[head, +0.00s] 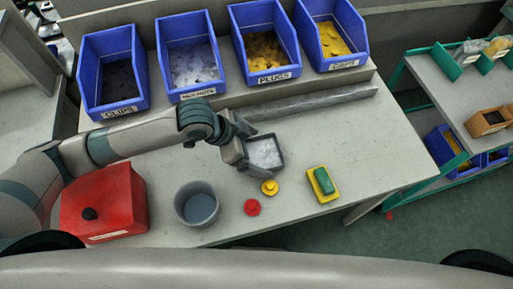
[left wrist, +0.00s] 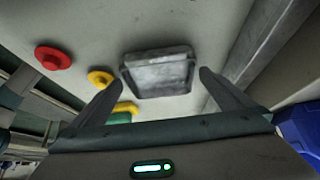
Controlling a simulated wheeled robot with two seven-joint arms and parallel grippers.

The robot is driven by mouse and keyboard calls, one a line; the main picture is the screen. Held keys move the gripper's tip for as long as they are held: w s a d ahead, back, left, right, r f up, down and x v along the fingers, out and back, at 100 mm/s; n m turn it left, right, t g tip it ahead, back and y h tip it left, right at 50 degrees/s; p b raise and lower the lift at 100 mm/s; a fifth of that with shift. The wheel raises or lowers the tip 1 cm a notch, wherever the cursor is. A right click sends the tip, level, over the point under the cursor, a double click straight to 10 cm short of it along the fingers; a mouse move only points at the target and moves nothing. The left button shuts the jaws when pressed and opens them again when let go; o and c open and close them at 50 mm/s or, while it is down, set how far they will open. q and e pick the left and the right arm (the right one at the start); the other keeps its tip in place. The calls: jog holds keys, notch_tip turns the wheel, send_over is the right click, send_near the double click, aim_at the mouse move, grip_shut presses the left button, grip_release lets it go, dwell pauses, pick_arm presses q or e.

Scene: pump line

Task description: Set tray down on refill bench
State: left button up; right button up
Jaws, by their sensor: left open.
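The tray (head: 264,154) is a small grey square dish with whitish contents, on the refill bench (head: 330,128). In the left wrist view the tray (left wrist: 158,73) lies ahead of the two fingers, in the gap between them. My left gripper (head: 243,157) is at the tray's left side in the head view; its fingers (left wrist: 158,90) stand apart in the left wrist view and hold nothing. Whether a finger touches the tray's rim cannot be told. My right gripper is not in view.
Blue bins (head: 264,50) labelled clips, plugs and caps line the back. A metal bar (head: 312,103) lies before them. A red box (head: 104,203), grey cup (head: 197,204), red knob (head: 252,207), yellow knob (head: 270,187) and yellow-green block (head: 323,184) stand in front. The bench's right end is clear.

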pick_arm(q)
jog(key=shift+r, duration=0.15)
jog(key=b+v, duration=0.1)
jog(key=v, duration=0.5)
jog(key=shift+a+r, duration=0.25)
jog(key=shift+r, duration=0.05)
jog(key=v, duration=0.5)
jog(key=shift+s+r, duration=0.1)
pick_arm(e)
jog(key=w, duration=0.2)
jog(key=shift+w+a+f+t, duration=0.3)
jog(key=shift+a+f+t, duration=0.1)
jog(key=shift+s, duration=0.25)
